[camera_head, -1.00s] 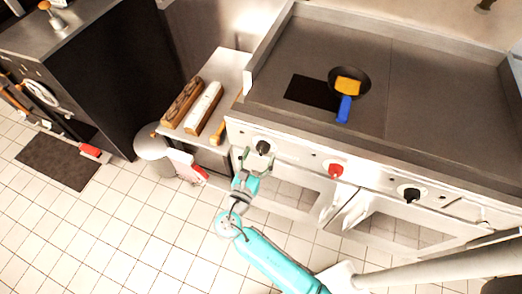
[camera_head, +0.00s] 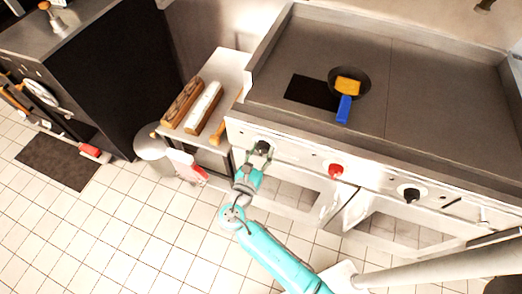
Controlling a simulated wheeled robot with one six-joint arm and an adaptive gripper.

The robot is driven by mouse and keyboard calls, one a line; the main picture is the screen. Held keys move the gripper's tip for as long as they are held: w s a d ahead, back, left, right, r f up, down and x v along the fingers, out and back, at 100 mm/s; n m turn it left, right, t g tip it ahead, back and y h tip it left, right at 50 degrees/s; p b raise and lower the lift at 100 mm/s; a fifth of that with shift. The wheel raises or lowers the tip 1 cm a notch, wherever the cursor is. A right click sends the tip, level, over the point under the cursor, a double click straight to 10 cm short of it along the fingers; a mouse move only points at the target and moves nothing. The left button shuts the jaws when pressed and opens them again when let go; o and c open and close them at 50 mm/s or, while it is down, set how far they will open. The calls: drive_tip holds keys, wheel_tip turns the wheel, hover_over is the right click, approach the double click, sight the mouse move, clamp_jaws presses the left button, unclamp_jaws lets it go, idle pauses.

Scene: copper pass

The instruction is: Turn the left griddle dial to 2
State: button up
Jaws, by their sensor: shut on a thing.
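The griddle (camera_head: 420,90) is a wide grey plate with a steel front panel that carries the dials. The left griddle dial (camera_head: 263,147) is black and sits near the panel's left end. My gripper (camera_head: 260,156) is at this dial from below, its fingers on either side of it and shut on it. The fingers partly hide the dial, and its numbers are too small to read. A red dial (camera_head: 336,170) and another black dial (camera_head: 411,195) are farther right on the panel.
A dark pan (camera_head: 364,80) with a yellow block and blue handle stands on the griddle beside a black mat (camera_head: 311,92). A side table (camera_head: 232,75) at left holds two long blocks. Oven handles project below the panel.

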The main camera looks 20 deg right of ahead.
drive_tip(key=m, duration=0.4)
drive_tip(key=shift+m, duration=0.4)
drive_tip(key=m, duration=1.4)
drive_tip(key=shift+m, duration=0.4)
drive_tip(key=o, duration=1.2)
drive_tip(key=shift+c, duration=0.2)
